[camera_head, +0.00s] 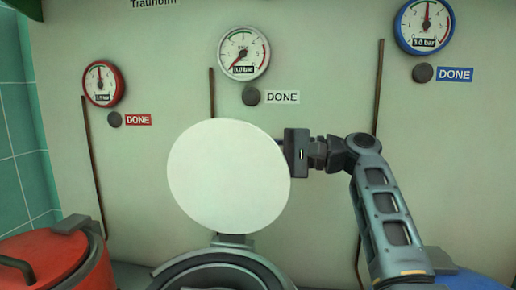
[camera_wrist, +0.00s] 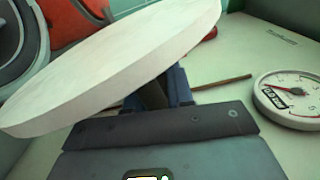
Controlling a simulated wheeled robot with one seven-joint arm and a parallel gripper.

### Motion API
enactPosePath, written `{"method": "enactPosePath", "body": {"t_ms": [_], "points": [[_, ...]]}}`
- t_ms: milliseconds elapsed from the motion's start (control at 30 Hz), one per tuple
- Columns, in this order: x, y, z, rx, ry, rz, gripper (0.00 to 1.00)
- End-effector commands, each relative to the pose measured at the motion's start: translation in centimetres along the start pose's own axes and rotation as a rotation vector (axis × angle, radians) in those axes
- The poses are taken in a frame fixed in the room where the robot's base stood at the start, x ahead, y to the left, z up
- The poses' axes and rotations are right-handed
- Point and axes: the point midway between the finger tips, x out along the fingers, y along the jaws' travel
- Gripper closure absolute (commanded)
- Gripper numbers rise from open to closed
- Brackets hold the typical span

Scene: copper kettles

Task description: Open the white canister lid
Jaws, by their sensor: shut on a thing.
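The white canister lid (camera_head: 228,175) is a round disc tilted up steeply, its flat face toward the head camera. In the wrist view the lid (camera_wrist: 110,75) crosses the upper left in front of my fingers. The canister's dark grey rim (camera_head: 185,263) shows at the bottom of the head view, below the lid, with a grey bracket (camera_head: 232,240) at its back. My gripper (camera_head: 290,152) is shut on the lid at its right edge; the fingertips are partly hidden. Its fingers also show in the wrist view (camera_wrist: 160,95). The canister's body is mostly out of frame.
A red canister (camera_head: 50,262) with a dark handle stands at the lower left. Behind, a pale panel carries a red gauge (camera_head: 104,83), a white gauge (camera_head: 243,53) and a blue gauge (camera_head: 423,26), with dark buttons below them. Space between lid and panel is hard to judge.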

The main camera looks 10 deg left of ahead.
Motion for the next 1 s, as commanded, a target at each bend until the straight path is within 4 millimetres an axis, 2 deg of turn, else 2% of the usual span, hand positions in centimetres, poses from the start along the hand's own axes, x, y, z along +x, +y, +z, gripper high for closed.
{"method": "enactPosePath", "body": {"t_ms": [100,300,667,700,867,1000], "points": [[-0.1,-0.5,1.8,-0.082,-0.001,-0.005,1.0],[-0.1,-0.1,3.5,-0.168,-0.001,-0.005,1.0],[-0.1,-0.2,3.7,-0.182,-0.002,-0.006,1.0],[-0.1,-0.2,3.7,-0.182,-0.002,-0.006,0.74],[-0.1,-0.1,3.7,-0.18,-0.002,-0.005,0.59],[-0.1,0.1,3.7,-0.178,-0.002,-0.003,0.58]]}}
